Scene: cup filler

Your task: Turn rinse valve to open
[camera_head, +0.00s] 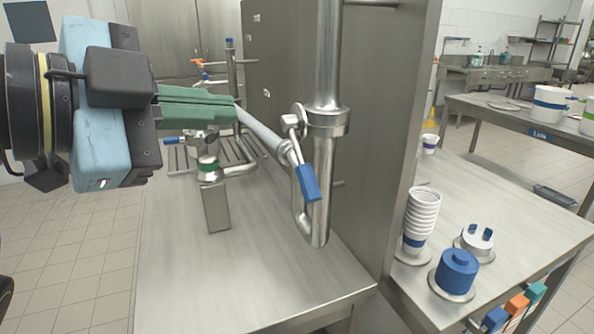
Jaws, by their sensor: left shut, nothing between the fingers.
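A valve (294,124) with a blue lever (308,182) sits on the steel pipework beside the tall vertical pipe (328,55). The lever points down and slightly right. No label on it can be read. My left gripper (236,101) comes in from the left with its green fingers shut and empty. Its tips appear left of and a little above the valve in the picture; a pipe runs from behind them toward the valve. I cannot tell the gap in depth. My right gripper is not in view.
A metal block with a green ring (208,163) stands on the left steel counter (250,270). A steel partition (385,130) divides it from the right counter, with stacked white cups (422,212) and a blue-lidded jar (456,270). The left counter's front is clear.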

